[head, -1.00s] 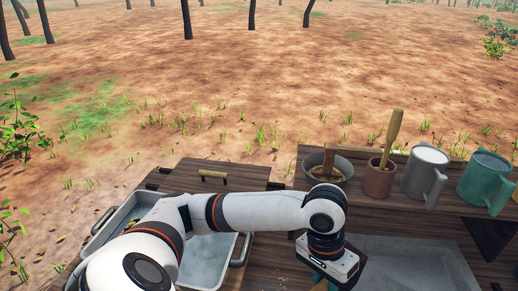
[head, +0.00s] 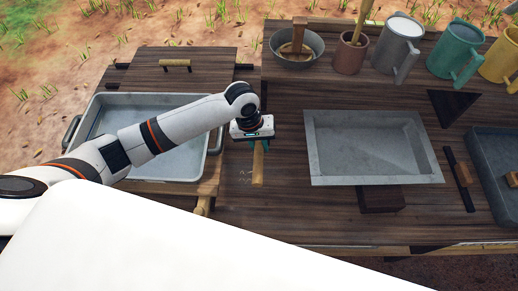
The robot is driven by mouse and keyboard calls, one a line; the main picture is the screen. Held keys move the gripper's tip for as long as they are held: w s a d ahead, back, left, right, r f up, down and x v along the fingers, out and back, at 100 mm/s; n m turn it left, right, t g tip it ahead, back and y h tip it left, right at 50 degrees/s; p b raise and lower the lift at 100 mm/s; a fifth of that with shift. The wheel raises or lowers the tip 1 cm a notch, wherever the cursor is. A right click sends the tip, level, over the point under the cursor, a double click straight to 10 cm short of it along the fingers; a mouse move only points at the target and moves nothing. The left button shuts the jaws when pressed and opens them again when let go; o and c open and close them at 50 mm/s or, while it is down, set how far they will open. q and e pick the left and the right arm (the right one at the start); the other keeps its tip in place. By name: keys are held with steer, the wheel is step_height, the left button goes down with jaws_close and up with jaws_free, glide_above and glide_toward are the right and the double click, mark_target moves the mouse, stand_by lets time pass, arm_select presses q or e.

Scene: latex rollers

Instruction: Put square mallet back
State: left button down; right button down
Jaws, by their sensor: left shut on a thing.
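My left gripper (head: 258,146) is shut on a tan wooden piece (head: 258,168) that looks like a handle, probably the square mallet's. It hangs down over the dark plank table, left of the grey tray. The mallet's head cannot be made out, and the gripper hides the upper part of the held piece. A dark square wooden block (head: 381,199) shows at the tray's front edge; I cannot tell what it belongs to. My right gripper is not in view.
A grey shallow tray (head: 316,178) lies mid-table, and a metal pan (head: 88,170) sits at left. A bowl (head: 274,62) with a wooden tool, a brown cup (head: 352,55) and several mugs line the back. A dark bar (head: 457,180) and blue-grey tray (head: 481,178) are at right.

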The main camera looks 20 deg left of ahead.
mark_target(259, 154)
arm_select(q)
steer(key=shift+a+x, duration=0.25)
steer(key=shift+x, duration=0.95)
steer(key=shift+a+x, duration=0.25)
steer(key=shift+x, duration=0.95)
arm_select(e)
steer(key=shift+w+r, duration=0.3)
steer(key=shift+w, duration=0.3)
arm_select(q)
steer(key=shift+f, duration=0.2)
steer(key=c, duration=1.2)
jaws_free()
steer(key=shift+f, duration=0.1)
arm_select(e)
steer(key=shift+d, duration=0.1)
arm_select(q)
steer(key=v, duration=1.2)
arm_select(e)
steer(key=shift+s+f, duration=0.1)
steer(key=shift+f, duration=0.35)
